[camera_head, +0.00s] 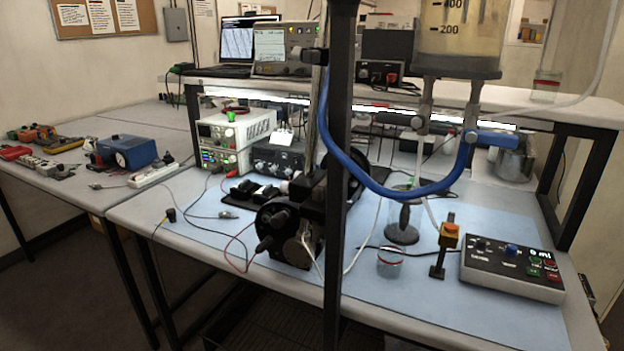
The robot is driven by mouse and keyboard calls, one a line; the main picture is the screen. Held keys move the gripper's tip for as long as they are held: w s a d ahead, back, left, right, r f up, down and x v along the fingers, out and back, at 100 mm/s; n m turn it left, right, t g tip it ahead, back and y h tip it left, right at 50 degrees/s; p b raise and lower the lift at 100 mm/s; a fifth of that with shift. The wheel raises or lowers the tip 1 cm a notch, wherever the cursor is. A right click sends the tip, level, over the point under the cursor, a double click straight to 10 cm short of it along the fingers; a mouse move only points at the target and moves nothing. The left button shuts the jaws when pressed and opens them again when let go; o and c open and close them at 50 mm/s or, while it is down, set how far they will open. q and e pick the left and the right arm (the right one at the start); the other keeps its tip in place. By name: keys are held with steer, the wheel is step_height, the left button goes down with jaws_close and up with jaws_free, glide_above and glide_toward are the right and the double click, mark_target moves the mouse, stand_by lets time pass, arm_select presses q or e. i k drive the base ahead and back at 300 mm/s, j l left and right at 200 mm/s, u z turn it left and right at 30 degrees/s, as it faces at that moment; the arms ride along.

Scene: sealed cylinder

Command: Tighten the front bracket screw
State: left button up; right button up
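No bracket screw can be made out for certain. A large transparent graduated cylinder (460,45), marked 200 and 400, hangs at the upper right, its top cut off by the frame. Metal fittings and a blue valve handle (497,139) sit below it, and a thick blue hose (400,193) loops down from them to the left. A black motor-like assembly (287,232) stands at the bench front, partly behind the post. Neither of my grippers shows.
A control box (513,268) with coloured buttons and a yellow-orange switch on a stand (447,236) are on the blue mat (400,310). Instruments (238,132) stand behind. Loose cables (195,215) cross the left bench.

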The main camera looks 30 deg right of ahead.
mark_target(283, 186)
steer(key=i+j+z, duration=0.2)
steer(key=z, duration=0.25)
steer(key=i+j+z, duration=0.2)
steer(key=j+z, duration=0.25)
steer(key=i+j+z, duration=0.1)
steer(key=j+z, duration=0.2)
steer(key=z, duration=0.15)
steer(key=j+z, duration=0.75)
steer(key=j, duration=0.2)
steer(key=j+z, duration=0.25)
steer(key=j, duration=0.3)
